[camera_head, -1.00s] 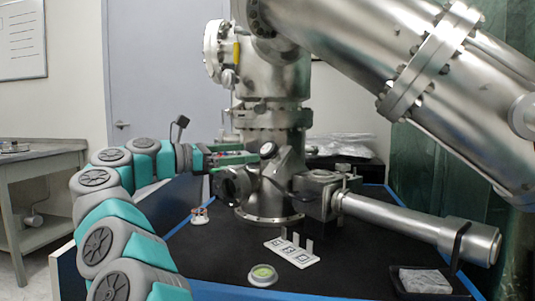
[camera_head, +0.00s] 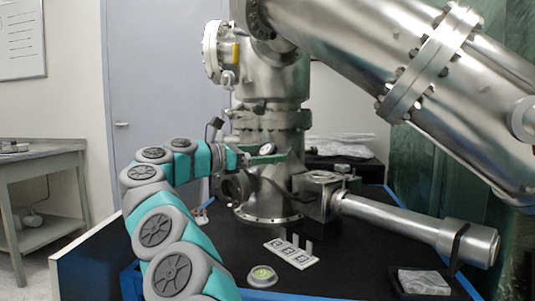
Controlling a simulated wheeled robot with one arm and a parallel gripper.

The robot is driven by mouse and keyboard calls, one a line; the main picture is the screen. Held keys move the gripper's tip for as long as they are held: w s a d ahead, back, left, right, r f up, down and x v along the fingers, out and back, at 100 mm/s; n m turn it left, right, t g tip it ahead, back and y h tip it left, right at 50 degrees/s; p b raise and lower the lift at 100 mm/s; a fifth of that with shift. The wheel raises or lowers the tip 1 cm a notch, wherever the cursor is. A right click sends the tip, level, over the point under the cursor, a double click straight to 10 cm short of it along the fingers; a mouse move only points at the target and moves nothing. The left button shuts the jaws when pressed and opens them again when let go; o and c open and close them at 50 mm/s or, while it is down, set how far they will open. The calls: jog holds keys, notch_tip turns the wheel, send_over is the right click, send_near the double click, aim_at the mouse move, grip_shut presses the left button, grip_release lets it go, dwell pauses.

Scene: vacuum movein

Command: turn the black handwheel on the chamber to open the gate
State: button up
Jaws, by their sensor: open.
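The steel chamber (camera_head: 266,205) stands upright on the black table. A dark round wheel-like part (camera_head: 234,187) sits low on its left side; I take it for the handwheel, though it is small and partly in shadow. My teal and grey arm reaches from the front left, and my gripper (camera_head: 266,158) is in front of the chamber's lower column, above and right of that dark part. The gripper is open. The fingers are small and blend with the metal, so I cannot tell whether they touch anything.
A white marked block (camera_head: 291,253) and a round dish with a green centre (camera_head: 262,275) lie on the table (camera_head: 215,255). A long steel cylinder (camera_head: 400,218) juts right from the chamber. A small tray (camera_head: 425,283) is at the front right. A large steel tube (camera_head: 390,70) slants overhead.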

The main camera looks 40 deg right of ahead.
jog(key=c, duration=1.4)
